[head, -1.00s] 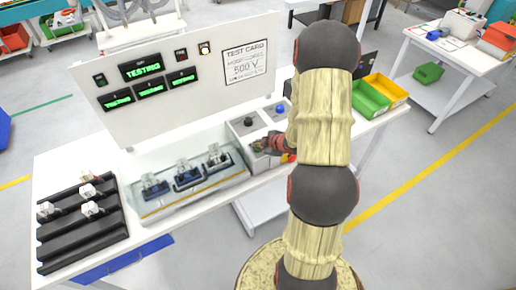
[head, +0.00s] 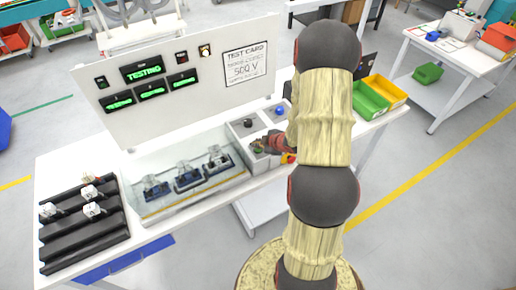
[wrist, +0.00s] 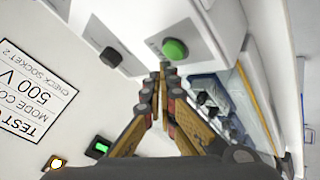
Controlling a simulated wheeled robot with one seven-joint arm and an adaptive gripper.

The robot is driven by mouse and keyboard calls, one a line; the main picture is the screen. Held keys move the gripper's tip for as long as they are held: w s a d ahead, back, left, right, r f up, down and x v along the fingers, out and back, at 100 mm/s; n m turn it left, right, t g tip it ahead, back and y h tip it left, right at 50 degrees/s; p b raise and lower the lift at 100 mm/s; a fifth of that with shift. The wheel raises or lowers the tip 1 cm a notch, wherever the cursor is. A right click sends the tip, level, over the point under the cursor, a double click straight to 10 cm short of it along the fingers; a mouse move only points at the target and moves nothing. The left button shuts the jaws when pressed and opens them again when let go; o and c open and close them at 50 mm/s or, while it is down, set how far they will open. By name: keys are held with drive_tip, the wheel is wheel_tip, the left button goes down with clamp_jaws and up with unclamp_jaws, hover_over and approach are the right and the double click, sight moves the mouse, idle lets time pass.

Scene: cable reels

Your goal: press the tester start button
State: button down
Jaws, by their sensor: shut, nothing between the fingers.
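The green start button (wrist: 175,49) sits on a light grey control box in the wrist view. It also shows small in the head view (head: 257,146), beside my gripper. My gripper (wrist: 165,68) is shut and empty, its fingertips together just short of the button's edge; they look slightly apart from it, though exact contact is hard to tell. In the head view my gripper (head: 268,147) is over the control box, partly hidden by my arm. The tester panel (head: 180,110) has a main display (head: 142,72) lit green with TESTING, and several smaller lit displays below it.
A dark knob (wrist: 110,57) is on the box near the green button. A clear-walled fixture (head: 190,182) holds three blue units left of the box. A black rack (head: 85,235) stands further left.

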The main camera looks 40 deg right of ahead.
sight(257, 150)
drive_tip(key=shift+r, duration=0.1)
wheel_tip(257, 150, up, 5)
drive_tip(key=p, duration=0.4)
idle(1.0)
